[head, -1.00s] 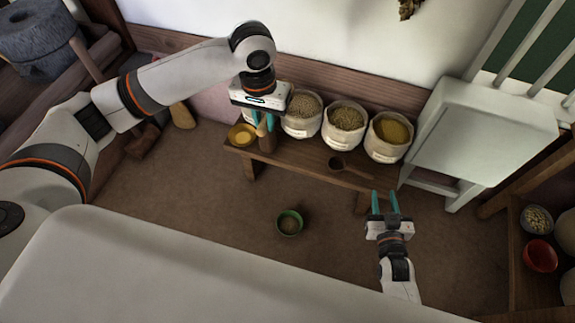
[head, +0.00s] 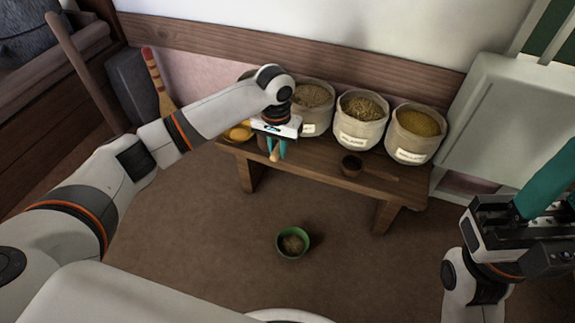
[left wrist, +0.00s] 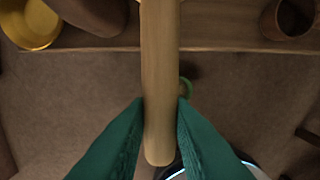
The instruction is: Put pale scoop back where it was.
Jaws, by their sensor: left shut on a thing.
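My left gripper (head: 276,150) is shut on the pale scoop, above the left part of the bench. The scoop's pale wooden handle (head: 275,156) sticks out below the fingertips. In the left wrist view the handle (left wrist: 158,90) runs between the teal fingers (left wrist: 160,135); the scoop's bowl end is out of view there. My gripper and arm hide the rest of the scoop in the head view. My right gripper (head: 548,195) is at the right edge, partly cut off; its teal fingers look apart and I see nothing between them.
On the bench (head: 330,177) are a yellow bowl (head: 240,133), a dark scoop (head: 351,166) and labelled sacks of grain (head: 360,122). A green bowl (head: 293,243) is on the floor. A pale cabinet (head: 490,120) stands at the right.

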